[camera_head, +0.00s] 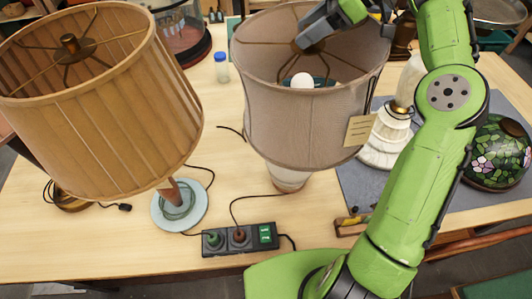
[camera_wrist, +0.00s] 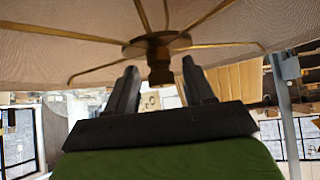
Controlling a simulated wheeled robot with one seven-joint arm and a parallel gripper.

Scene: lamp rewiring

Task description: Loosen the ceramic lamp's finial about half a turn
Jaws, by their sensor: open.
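The ceramic lamp stands mid-table with a grey-beige shade (camera_head: 310,115) and a pale base (camera_head: 287,180) partly showing below it. A paper tag (camera_head: 360,129) hangs on the shade. My gripper (camera_head: 304,42) is over the shade's top opening at the wire spider. In the wrist view, the brass finial (camera_wrist: 160,72) sits at the spider's hub between the two dark fingertips of my gripper (camera_wrist: 160,67). The fingers are open, with a visible gap on each side of the finial. In the head view, my gripper largely hides the finial.
A pleated tan lamp (camera_head: 100,105) stands close on the left. A power strip (camera_head: 240,239) with plugs and cords lies in front. A white lamp base (camera_head: 390,135) and a stained-glass shade (camera_head: 497,152) rest on a grey mat (camera_head: 357,190) at right. A small bottle (camera_head: 222,67) stands behind.

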